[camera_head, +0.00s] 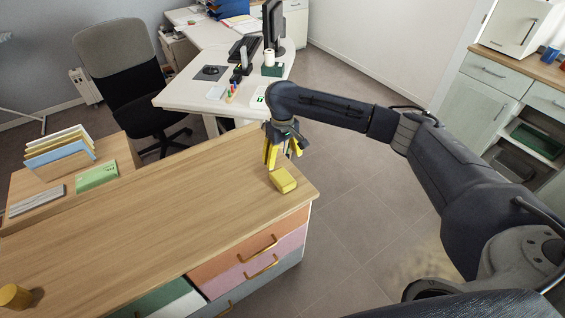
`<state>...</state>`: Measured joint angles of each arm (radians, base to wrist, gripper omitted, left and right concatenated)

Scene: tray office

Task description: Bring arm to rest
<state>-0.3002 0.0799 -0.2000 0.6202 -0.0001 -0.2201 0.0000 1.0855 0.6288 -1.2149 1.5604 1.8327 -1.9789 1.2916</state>
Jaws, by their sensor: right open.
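My right arm reaches in from the right. Its gripper (281,158) points down at the far right corner of the wooden cabinet top (150,200). The gripper is open, with yellow fingers and nothing seen between them. A small yellow block (284,181) lies on the cabinet top near its right edge, just in front of the fingers in the picture. I cannot tell whether the fingers touch it. My left gripper is not in view.
A file holder (62,158) and green box (96,177) sit at the far left. Behind are an office chair (122,75) and white desk (185,92). The middle of the cabinet top is clear.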

